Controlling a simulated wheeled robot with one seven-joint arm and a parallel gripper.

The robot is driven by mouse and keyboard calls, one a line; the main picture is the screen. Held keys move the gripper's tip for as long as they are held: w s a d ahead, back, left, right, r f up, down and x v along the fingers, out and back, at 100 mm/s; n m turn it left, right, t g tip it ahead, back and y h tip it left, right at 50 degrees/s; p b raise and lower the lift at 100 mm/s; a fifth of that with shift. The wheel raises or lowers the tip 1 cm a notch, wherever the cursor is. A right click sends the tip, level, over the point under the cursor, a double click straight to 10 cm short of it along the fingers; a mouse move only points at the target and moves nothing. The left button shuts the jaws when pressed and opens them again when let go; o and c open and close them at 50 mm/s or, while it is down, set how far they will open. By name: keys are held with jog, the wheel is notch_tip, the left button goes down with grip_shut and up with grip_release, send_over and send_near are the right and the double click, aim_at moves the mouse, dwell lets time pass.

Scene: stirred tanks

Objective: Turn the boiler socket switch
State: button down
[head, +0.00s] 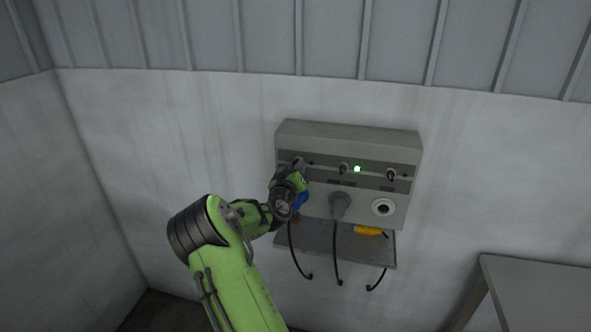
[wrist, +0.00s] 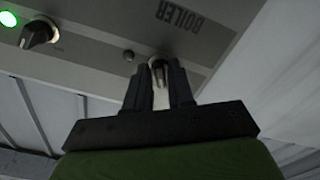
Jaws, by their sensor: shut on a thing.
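The grey socket panel (head: 350,137) hangs on the wall and carries a row of three switches. The boiler switch (wrist: 158,66) is a small knob beside the printed word BOILER in the wrist view. It is at the left end of the row in the head view, mostly covered by my gripper (head: 297,168). In the wrist view my gripper (wrist: 160,82) has its two fingers on either side of the knob, shut on it. A small lamp (wrist: 128,54) next to this switch looks dark. The exact angle of the knob is hard to tell.
The middle switch (head: 343,168) has a lit green lamp (head: 357,168) beside it; the right switch (head: 391,174) stands further along. A grey plug (head: 339,206) is in the middle socket, and the right socket (head: 382,207) is empty. A yellow plug (head: 369,231) lies on the shelf (head: 349,252).

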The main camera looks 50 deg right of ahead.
jog(key=c, duration=1.2)
grip_release()
jog(key=shift+a, duration=0.15)
jog(key=b+v, duration=0.5)
jog(key=v, duration=1)
jog(key=shift+s+a, duration=0.2)
jog(key=shift+s, duration=0.05)
